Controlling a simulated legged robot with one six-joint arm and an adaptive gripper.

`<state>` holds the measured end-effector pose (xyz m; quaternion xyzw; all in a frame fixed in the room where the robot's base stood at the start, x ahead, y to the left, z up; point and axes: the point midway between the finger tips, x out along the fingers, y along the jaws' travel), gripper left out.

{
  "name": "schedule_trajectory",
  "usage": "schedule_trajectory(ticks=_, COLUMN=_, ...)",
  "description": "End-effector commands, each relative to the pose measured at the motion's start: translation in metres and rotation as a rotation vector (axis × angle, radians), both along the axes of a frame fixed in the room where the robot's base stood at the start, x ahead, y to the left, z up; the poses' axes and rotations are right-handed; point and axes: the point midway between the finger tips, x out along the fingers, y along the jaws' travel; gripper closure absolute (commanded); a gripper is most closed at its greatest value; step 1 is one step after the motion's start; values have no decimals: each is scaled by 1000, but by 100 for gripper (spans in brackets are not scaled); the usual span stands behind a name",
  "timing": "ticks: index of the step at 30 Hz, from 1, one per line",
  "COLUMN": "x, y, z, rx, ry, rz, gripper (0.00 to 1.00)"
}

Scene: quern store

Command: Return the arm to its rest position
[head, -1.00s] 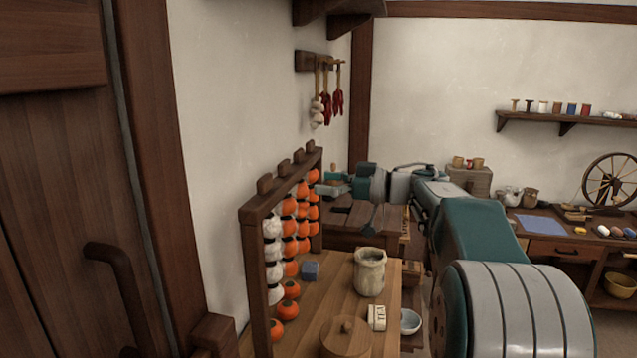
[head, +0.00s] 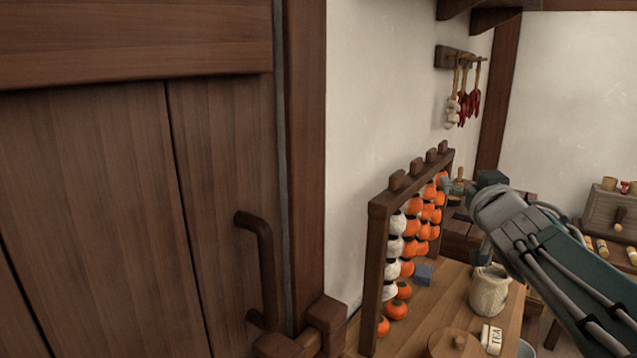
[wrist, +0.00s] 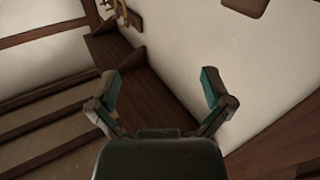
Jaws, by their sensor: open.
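My gripper (wrist: 160,92) is open in the wrist view, its two teal-and-grey fingers spread wide with nothing between them. Beyond the fingers I see a pale wall and dark wooden boards. In the head view my arm (head: 545,245) comes in from the lower right and reaches up and left, above the wooden bench (head: 455,290). Its far end lies near the right post of the hanging rack (head: 378,250); the fingers are small and partly hidden there.
A cream jar (head: 489,292), a TEA box (head: 491,339), a round wooden lid (head: 454,345) and a blue block (head: 423,274) stand on the bench. Orange fruits (head: 409,248) hang in the rack. A large wooden door (head: 120,210) fills the left.

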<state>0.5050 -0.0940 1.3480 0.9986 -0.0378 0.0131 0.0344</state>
Motion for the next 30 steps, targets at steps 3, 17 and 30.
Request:
schedule_trajectory(ticks=3, x=-35, y=5, z=-35, rx=27, ry=150, rz=-103, gripper=0)
schedule_trajectory(ticks=17, x=-214, y=75, z=-215, rx=100, ry=946, rz=-57, gripper=0)
schedule_trajectory(ticks=30, x=-255, y=96, z=-244, rx=102, ry=1107, rz=32, gripper=0)
